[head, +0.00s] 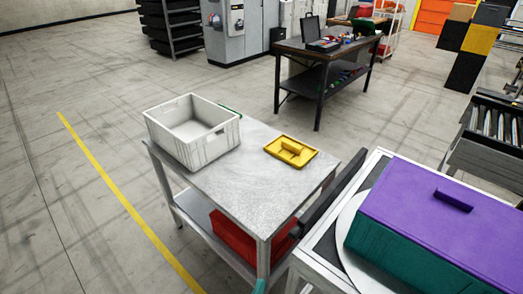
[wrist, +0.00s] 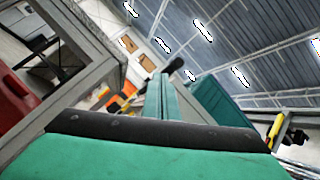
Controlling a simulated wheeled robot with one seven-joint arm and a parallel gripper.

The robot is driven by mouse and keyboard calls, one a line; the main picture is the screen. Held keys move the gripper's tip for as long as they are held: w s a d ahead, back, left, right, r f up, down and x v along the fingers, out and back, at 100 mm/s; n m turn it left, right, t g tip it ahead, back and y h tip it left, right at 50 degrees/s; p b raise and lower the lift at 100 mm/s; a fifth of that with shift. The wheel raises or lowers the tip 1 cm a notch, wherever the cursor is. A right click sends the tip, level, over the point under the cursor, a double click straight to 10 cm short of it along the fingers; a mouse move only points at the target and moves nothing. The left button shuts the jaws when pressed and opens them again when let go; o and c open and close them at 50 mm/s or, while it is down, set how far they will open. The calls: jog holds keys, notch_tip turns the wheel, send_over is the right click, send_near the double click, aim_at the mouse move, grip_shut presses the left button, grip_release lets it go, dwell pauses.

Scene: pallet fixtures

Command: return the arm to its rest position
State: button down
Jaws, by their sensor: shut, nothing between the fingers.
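My gripper (wrist: 161,95) shows in the wrist view as two teal fingers lying together, shut and empty. A black bar and a green surface fill the bottom of that view. The view is tilted, with the roof above, a grey frame at the left and a teal block at the right.
A grey table (head: 240,178) bears a white crate (head: 207,146) and a yellow tray (head: 291,151). A red bin (head: 237,238) sits on its lower shelf. A cart at the right carries a purple-topped green box (head: 445,215). Floor at the left is clear.

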jog(key=s+r+n+g+y, duration=0.2)
jog(key=s+r+n+y, duration=0.1)
jog(key=s+n, duration=0.5)
jog(key=s+r+n+g+y, duration=0.2)
jog(key=s+n+g+y, duration=0.1)
jog(key=s+n, duration=0.6)
jog(key=s+r+n+g+y, duration=0.2)
jog(key=s+n+y, duration=0.3)
jog(key=s+n, duration=0.4)
jog(key=r+n, duration=0.1)
jog(key=n, duration=0.4)
jog(key=shift+d+r+n, duration=0.3)
jog(key=shift+d+n, duration=0.1)
jog(key=shift+w+d, duration=0.1)
jog(key=shift+d, duration=0.05)
